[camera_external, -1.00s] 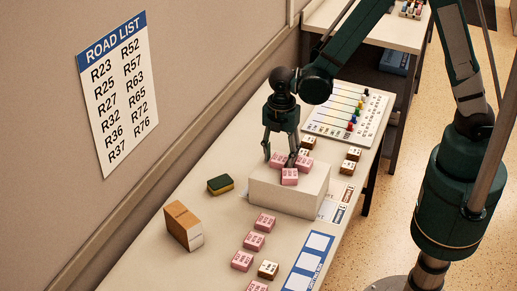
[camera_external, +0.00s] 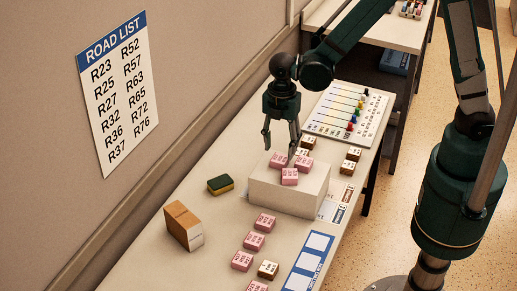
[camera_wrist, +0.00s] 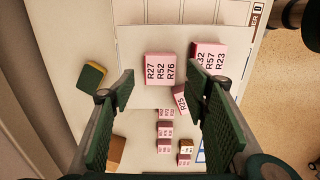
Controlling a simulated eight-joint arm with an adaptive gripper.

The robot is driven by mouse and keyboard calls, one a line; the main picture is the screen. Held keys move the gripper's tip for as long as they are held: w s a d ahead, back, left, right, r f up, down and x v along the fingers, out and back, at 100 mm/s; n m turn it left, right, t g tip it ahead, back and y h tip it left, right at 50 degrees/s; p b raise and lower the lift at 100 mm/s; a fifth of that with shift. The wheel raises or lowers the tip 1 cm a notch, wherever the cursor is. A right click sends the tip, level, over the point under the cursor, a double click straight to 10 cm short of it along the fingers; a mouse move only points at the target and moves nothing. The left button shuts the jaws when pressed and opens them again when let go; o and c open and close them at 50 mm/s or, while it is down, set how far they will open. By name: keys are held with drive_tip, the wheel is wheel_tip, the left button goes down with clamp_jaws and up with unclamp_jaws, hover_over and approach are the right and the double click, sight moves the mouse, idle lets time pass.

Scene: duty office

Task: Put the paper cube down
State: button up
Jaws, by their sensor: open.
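A pink paper cube (camera_external: 277,161) rests on top of the white block (camera_external: 285,198). In the wrist view the cube (camera_wrist: 160,68) shows the printed codes R27, R52 and R76. Two more pink cubes are on the block close by, one behind on the right (camera_external: 305,164) and one in front (camera_external: 290,177). My gripper (camera_external: 279,150) is open just above the first cube, with nothing held. In the wrist view its two fingers (camera_wrist: 163,84) stand wide apart with clear gaps to either side of that cube.
Pink cubes and a wooden cube (camera_external: 268,270) lie on the table in front of the block. A sponge (camera_external: 220,185) and a brown-and-white box (camera_external: 184,226) are at left. Wooden cubes and a board with coloured pegs (camera_external: 345,112) are behind.

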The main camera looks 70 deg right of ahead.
sight(282, 157)
wheel_tip(282, 157, up, 8)
drive_tip(key=shift+f, duration=0.15)
idle(0.4)
idle(0.6)
drive_tip(key=s+d+r+m+t, duration=0.3)
drive_tip(key=s+d+r+m, duration=0.4)
drive_tip(key=s+r+m, duration=0.1)
drive_tip(key=s+d+r+m+t, duration=0.4)
drive_tip(key=s+d+r+m, duration=0.3)
drive_tip(key=s+r+m, duration=0.2)
drive_tip(key=s+m, duration=0.1)
drive_tip(key=s, duration=0.1)
drive_tip(key=shift+s+d, duration=0.35)
drive_tip(key=shift+s, duration=0.05)
idle(0.4)
